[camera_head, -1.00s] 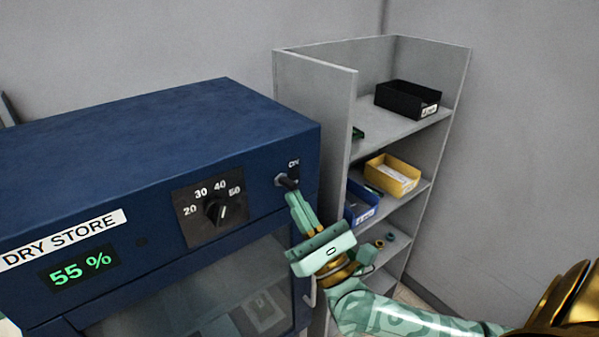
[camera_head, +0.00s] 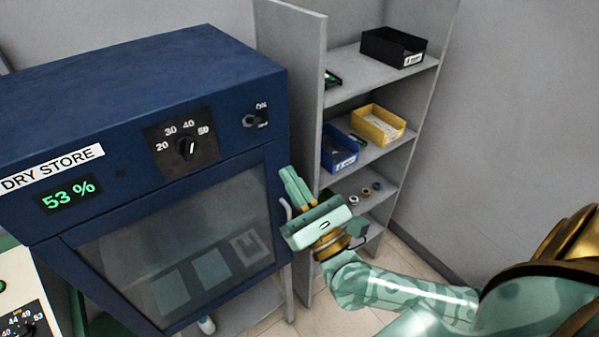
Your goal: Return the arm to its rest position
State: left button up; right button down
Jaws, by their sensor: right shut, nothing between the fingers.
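My right arm comes in from the lower right in the head view. Its gripper (camera_head: 292,186) is shut and empty, just in front of the right edge of the dry store's glass door, near the door handle (camera_head: 284,212). The fingers point up and away. The blue dry store cabinet (camera_head: 130,85) carries a dial (camera_head: 187,147), a toggle switch (camera_head: 253,120) marked ON and a green display (camera_head: 67,194) reading 53 %. The gripper is below the switch and apart from it. My left gripper is not in view.
A grey shelf unit (camera_head: 291,60) stands right of the cabinet. It holds a black bin (camera_head: 392,47), a yellow bin (camera_head: 378,124), a blue bin (camera_head: 338,150) and several small rings. Another panel with a dial (camera_head: 20,325) shows at lower left. Floor at lower right is partly visible.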

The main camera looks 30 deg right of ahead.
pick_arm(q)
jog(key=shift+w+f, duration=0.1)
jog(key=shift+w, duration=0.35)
pick_arm(e)
jog(key=shift+s+f, duration=0.2)
jog(key=shift+s, duration=0.05)
